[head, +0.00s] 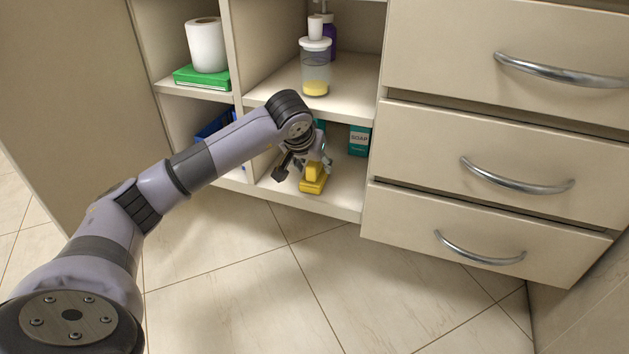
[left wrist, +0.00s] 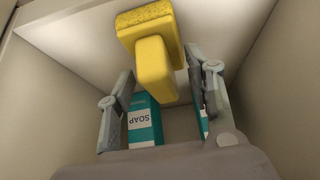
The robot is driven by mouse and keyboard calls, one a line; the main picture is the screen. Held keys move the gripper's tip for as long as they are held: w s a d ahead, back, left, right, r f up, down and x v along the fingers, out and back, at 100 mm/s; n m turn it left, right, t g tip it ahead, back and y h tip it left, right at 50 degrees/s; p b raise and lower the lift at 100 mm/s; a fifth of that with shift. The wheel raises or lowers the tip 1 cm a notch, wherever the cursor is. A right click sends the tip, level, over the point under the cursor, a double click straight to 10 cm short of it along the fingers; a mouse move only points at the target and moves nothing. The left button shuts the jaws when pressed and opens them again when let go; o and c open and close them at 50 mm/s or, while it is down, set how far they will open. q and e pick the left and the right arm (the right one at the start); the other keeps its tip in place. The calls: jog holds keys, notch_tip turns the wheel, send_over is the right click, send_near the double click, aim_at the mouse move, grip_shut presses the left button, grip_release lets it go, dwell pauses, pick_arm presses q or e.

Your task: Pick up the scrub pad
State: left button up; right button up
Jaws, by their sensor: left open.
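The scrub pad (head: 313,180) is a yellow block with a raised grip, in the lower middle cubby near its front edge. In the left wrist view the scrub pad (left wrist: 153,68) shows between the two fingers, its wide base toward the top of the picture. My left gripper (head: 305,170) is open and reaches into this cubby at the pad. In the wrist view, the fingers of my left gripper (left wrist: 158,84) stand on either side of the pad, with a gap showing at the left finger; contact at the right finger is unclear. My right gripper is not in view.
A teal soap box (head: 359,140) stands to the right in the same cubby; another teal item is partly hidden behind my gripper. A clear dispenser (head: 316,72) stands on the shelf above. A paper roll (head: 206,45) rests on a green box (head: 201,77). Drawers with handles (head: 517,175) flank the right.

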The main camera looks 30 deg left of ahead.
pick_arm(q)
jog(key=shift+r, duration=0.1)
jog(key=shift+c, duration=0.3)
grip_shut()
